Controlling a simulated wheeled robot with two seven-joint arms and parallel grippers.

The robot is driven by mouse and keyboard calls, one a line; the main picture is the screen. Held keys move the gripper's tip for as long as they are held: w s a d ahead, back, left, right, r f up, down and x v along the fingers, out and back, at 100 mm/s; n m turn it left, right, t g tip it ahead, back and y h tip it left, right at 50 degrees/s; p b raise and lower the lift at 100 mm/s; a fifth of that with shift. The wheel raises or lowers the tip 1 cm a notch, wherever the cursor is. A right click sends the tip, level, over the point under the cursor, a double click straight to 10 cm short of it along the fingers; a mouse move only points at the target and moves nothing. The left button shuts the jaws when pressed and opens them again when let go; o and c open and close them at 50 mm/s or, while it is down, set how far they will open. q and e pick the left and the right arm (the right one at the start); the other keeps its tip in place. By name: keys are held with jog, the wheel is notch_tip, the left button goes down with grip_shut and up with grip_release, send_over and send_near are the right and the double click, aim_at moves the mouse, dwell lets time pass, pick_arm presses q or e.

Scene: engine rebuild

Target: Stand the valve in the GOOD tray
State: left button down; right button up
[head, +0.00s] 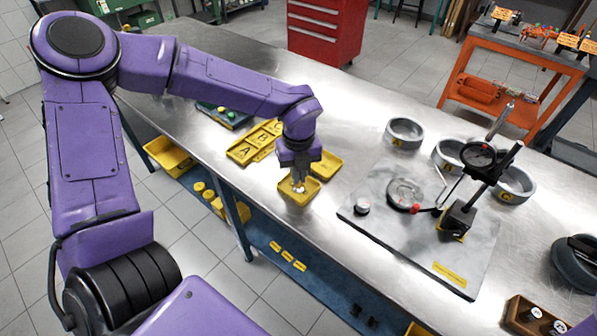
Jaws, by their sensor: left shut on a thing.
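My left gripper (298,184) points down over a small yellow tray (288,198) near the front edge of the metal bench. It is shut on a small shiny thing, probably the valve, which is mostly hidden by the fingers. I cannot tell whether the held thing touches the tray floor. A second small yellow tray (329,163) sits just behind, partly hidden by the gripper. No label is readable on either tray, so I cannot tell which is GOOD. My right gripper is not in view.
A yellow tray marked A, B, C (240,152) lies left of the gripper. Right of it, a grey plate (386,232) carries a dial gauge (478,155) on a stand. Grey rings (404,131) stand behind the plate.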

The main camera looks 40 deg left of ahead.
pick_arm(q)
jog(key=c, duration=1.3)
grip_release()
jog(key=shift+o, duration=0.2)
notch_tip(320, 180, up, 12)
jog(key=shift+r+b, duration=0.2)
jog(key=shift+b, duration=0.3)
